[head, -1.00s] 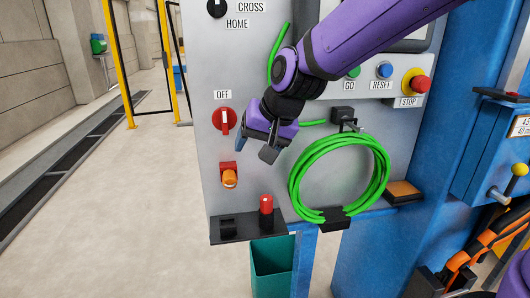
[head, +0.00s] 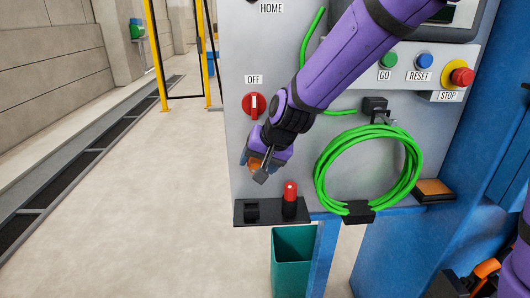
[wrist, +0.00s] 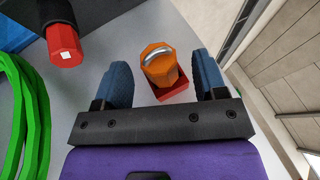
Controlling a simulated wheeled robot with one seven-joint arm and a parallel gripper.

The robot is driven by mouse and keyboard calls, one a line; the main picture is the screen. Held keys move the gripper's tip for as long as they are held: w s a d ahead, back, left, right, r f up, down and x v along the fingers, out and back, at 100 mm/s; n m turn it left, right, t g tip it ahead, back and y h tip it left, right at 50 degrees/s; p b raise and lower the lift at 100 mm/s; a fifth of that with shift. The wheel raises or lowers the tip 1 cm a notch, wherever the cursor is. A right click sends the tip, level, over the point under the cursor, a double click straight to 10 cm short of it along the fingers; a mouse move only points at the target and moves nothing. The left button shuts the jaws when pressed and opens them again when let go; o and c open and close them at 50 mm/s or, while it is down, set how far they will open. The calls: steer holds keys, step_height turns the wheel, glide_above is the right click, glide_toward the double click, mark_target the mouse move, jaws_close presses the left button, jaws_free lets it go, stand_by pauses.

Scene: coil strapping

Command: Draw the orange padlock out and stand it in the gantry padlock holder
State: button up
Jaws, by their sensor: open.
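The orange padlock (wrist: 158,68) sits at a red hasp (wrist: 175,93) on the grey panel, its metal shackle showing in the wrist view. My gripper (wrist: 163,80) is open, with a blue finger on each side of the padlock and a visible gap to each. In the head view my gripper (head: 258,172) largely covers the padlock (head: 255,163). Below it, a black shelf (head: 270,218) carries a black block with a slot (head: 251,209), apparently the padlock holder, and a red piece (head: 290,196) standing upright beside it.
A coiled green cable (head: 368,170) hangs on the panel to the right. A red OFF switch (head: 254,105) is just above my gripper. A teal bin (head: 293,262) stands below the shelf. Open floor (head: 180,200) lies to the left.

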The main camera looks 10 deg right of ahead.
steer(key=shift+w+a+f, duration=0.15)
steer(key=shift+w+f, duration=0.05)
steer(key=shift+f, duration=0.25)
jaws_close()
steer(key=shift+s, duration=0.6)
stand_by(0.5)
